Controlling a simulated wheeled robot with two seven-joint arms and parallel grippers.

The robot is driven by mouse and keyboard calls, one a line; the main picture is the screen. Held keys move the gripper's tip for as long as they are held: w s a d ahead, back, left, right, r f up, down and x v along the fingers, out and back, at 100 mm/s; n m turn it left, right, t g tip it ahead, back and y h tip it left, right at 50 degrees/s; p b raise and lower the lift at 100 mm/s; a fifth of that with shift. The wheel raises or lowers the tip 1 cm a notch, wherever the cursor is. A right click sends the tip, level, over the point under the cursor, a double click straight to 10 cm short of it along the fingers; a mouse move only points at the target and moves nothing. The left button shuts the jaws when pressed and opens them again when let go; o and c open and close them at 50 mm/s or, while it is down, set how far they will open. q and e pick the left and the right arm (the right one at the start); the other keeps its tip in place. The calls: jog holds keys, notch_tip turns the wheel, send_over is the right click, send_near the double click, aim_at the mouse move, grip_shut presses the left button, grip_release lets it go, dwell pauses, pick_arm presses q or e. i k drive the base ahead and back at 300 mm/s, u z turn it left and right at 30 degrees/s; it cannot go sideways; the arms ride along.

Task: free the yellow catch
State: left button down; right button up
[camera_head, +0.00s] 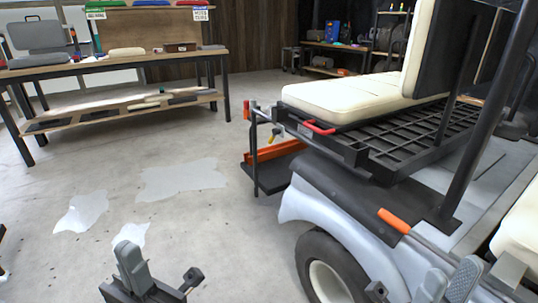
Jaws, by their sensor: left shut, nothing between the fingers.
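The small yellow catch (274,136) shows at the rear left corner of the golf cart, beside a grey bar and above an orange beam (273,151). It is small here, and I cannot tell its exact position. My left gripper (130,256) is at the bottom left, over the floor, shut and empty, well apart from the catch. My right gripper (453,275) is at the bottom right beside the cart's body, its two grey fingers apart with nothing seen between them. It is also far from the catch.
The cart has a cream seat (345,98), a red handle (320,129), an orange-gripped lever (394,220) and a wheel (335,272) in front. A workbench (120,59) stands at the back left. The concrete floor (200,225) between is open, with pale patches.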

aim_at(273, 137)
jog(key=u, duration=0.95)
jog(key=i, duration=0.45)
jog(key=z, duration=2.2)
